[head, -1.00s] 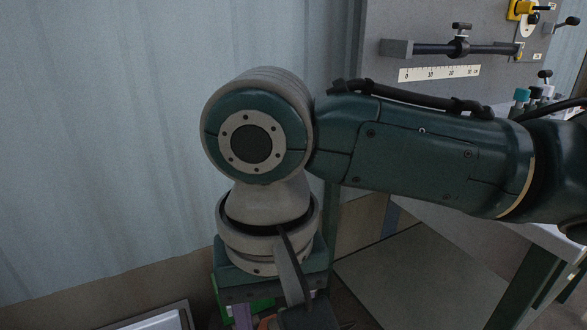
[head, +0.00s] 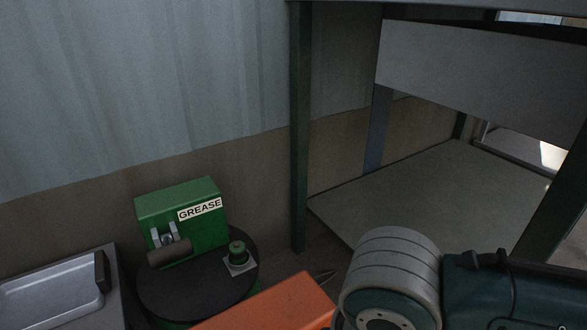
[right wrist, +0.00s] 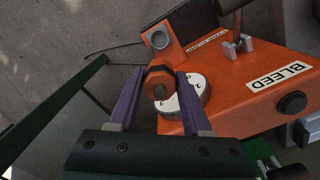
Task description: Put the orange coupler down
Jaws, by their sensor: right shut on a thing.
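The orange coupler (right wrist: 159,80) shows in the right wrist view, between the tips of my right gripper (right wrist: 157,88). The gripper's two purple fingers are shut on it. Beyond it is a round pale dial (right wrist: 186,98) with marks, on an orange housing (right wrist: 235,88) labelled BLEED. I cannot tell whether the coupler touches the dial or the housing. In the head view the right gripper is out of sight; only my right arm shows at the bottom right. My left gripper is in neither current view.
In the head view a green GREASE box (head: 182,218) and a green fitting on a pale square plate (head: 240,267) sit on a dark round top (head: 190,293). A metal tray (head: 50,297) is at left. A bench with a green leg (head: 300,130) stands at the back.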

